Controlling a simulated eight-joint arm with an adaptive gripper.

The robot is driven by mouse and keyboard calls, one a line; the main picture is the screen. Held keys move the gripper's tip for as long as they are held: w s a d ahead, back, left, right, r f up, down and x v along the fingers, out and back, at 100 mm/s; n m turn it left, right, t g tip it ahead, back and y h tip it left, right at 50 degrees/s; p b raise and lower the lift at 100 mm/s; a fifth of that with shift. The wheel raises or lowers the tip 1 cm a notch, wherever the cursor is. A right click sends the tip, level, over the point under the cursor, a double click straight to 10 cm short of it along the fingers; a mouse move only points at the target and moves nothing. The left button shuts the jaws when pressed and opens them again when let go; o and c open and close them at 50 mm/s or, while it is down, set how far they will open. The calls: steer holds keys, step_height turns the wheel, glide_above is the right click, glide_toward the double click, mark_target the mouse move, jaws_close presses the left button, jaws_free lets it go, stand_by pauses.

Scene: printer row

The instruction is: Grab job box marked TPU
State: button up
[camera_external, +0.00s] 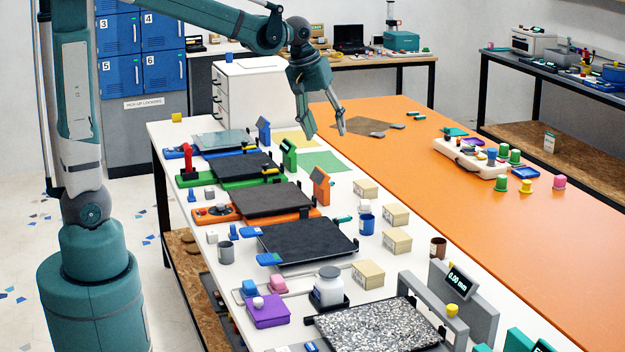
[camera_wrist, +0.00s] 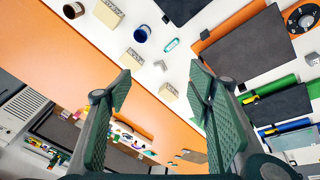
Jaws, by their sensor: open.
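Several small tan cardboard boxes stand on the white table strip: one near the orange area (camera_external: 366,189), one beside the blue mug (camera_external: 396,214), one just in front of it (camera_external: 397,240) and one nearer the camera (camera_external: 368,274). Three show in the wrist view, at the top (camera_wrist: 109,13), in the middle (camera_wrist: 132,59) and nearest my fingers (camera_wrist: 168,91). Their markings are too small to read, so I cannot tell which is TPU. My gripper (camera_external: 325,133) is open and empty, above the table and beyond the boxes. Its two fingers are spread in the wrist view (camera_wrist: 160,82).
A blue mug (camera_external: 367,224) and a brown mug (camera_external: 438,247) stand close to the boxes. Printers with dark beds (camera_external: 307,240) line the left side. The orange table (camera_external: 430,180) is mostly clear.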

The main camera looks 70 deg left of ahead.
steer(key=w+a+f+n+g+p, duration=0.1)
steer(key=w+a+f+n, duration=0.25)
steer(key=w+a, duration=0.4)
steer(key=n+g+p, duration=0.3)
steer(key=n, duration=0.3)
glide_above(366, 183)
steer(key=shift+h, duration=0.3)
steer(key=f, duration=1.8)
steer(key=shift+s+d, duration=0.2)
steer(key=shift+d, duration=0.2)
steer(key=shift+w+a+f, duration=0.1)
steer(key=shift+a+f, duration=0.1)
steer(key=shift+f, duration=0.15)
steer(key=shift+f, duration=0.15)
steer(key=shift+f, duration=1.15)
steer(key=shift+f, duration=0.15)
steer(key=shift+a+f+b, duration=0.15)
steer(key=shift+f+b, duration=0.4)
steer(key=shift+f, duration=1.9)
